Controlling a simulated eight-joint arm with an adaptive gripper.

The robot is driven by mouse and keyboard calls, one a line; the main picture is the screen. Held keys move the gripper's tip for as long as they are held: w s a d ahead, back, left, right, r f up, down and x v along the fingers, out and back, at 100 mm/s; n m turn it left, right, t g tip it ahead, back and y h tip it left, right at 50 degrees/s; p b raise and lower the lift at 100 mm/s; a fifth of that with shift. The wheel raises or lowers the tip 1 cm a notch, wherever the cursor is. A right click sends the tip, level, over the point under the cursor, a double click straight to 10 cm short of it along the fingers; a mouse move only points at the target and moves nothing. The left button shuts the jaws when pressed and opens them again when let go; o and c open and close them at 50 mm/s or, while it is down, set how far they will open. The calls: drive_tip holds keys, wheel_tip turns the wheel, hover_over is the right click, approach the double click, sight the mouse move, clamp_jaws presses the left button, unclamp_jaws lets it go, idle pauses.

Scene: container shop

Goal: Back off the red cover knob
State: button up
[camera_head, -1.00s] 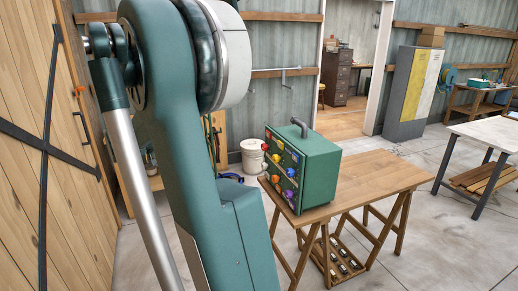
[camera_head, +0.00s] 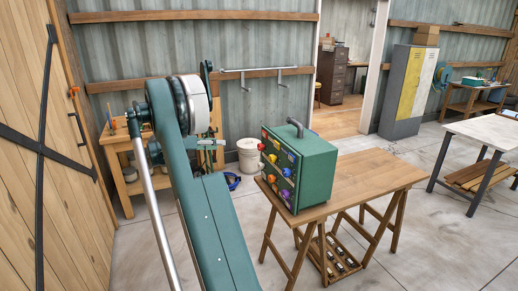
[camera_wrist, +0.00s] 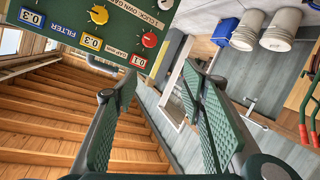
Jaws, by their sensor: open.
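In the wrist view the green control box (camera_wrist: 165,12) fills the top edge, its lettering upside down. My gripper (camera_wrist: 160,82) is open and empty. Its two padded fingers stand apart, with the red knob above the gap in the picture, not between the pads.
A bent grey pipe (camera_head: 296,126) tops the box. A white bucket (camera_head: 250,156) stands on the floor behind. Open floor (camera_head: 420,240) lies right of the table.

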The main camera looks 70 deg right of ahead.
drive_tip(key=s+d+f+m+g, duration=0.3)
drive_tip(key=s+d+f, duration=0.15)
drive_tip(key=d, duration=0.45)
drive_tip(key=m+g, duration=0.3)
approach(259, 148)
drive_tip(key=x, duration=0.3)
drive_tip(key=shift+w+r+p, duration=0.1)
drive_tip(key=shift+w+p, duration=0.2)
drive_tip(key=shift+p, duration=0.05)
drive_tip(key=shift+d, duration=0.1)
drive_tip(key=shift+b+x, duration=0.5)
drive_tip(key=shift+x, duration=3.35)
drive_tip(key=shift+c, duration=0.6)
drive_tip(key=shift+w, duration=0.1)
drive_tip(key=c, duration=0.8)
